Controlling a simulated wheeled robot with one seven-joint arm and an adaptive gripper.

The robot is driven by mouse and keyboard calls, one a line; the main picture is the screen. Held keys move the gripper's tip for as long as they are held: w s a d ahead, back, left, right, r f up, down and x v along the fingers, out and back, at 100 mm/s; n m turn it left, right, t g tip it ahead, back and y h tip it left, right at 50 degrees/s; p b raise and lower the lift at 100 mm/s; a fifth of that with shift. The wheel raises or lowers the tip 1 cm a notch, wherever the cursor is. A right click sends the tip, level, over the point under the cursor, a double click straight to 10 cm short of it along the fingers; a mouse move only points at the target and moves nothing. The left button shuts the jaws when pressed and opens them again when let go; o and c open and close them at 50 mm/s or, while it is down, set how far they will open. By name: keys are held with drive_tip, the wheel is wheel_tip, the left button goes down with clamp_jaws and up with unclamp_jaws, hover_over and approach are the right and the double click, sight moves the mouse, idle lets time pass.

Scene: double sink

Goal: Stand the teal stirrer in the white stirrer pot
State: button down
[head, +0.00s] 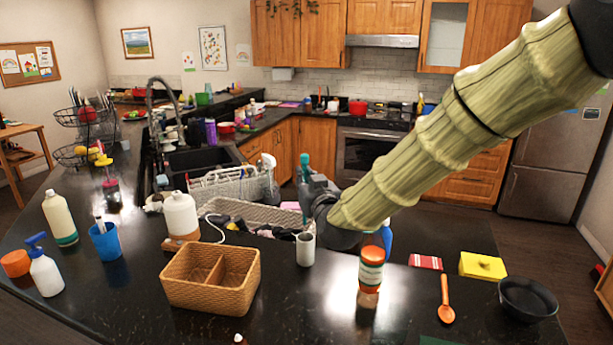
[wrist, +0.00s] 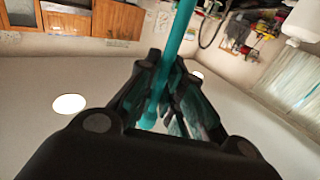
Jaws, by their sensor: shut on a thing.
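The teal stirrer (head: 304,168) stands up from my gripper (head: 312,192) in the head view. In the wrist view, the stirrer (wrist: 178,45) runs between the two dark fingers, and my gripper (wrist: 168,85) is shut on it. The white stirrer pot (head: 305,249) stands upright on the black counter, nearer the camera than my gripper and lower in the picture. The stirrer is apart from the pot.
A divided wicker basket (head: 212,290) stands left of the pot. A red-capped jar (head: 371,270) is to its right. A white bottle (head: 181,217) and dish rack (head: 225,185) stand behind. An orange spoon (head: 446,305) and dark bowl (head: 527,298) lie further right.

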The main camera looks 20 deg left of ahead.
drive_tip(key=shift+w+f+b, duration=0.15)
drive_tip(key=shift+w+f, duration=0.1)
drive_tip(key=shift+f, duration=0.35)
drive_tip(key=shift+w+f+b, duration=0.15)
drive_tip(key=shift+w+f, duration=0.05)
drive_tip(key=shift+f, duration=0.4)
drive_tip(key=shift+s+f+b, duration=0.3)
drive_tip(key=shift+f+b, duration=0.3)
drive_tip(key=shift+f, duration=0.05)
drive_tip(key=shift+w+f+b, duration=0.2)
drive_tip(key=shift+f+b, duration=0.4)
drive_tip(key=shift+f, duration=0.25)
drive_tip(key=shift+s+f+b, duration=0.1)
drive_tip(key=shift+f+b, duration=0.5)
drive_tip(key=shift+f, duration=0.05)
drive_tip(key=shift+f+b, duration=0.8)
drive_tip(key=shift+f, duration=0.3)
drive_tip(key=c, duration=1.5)
unclamp_jaws()
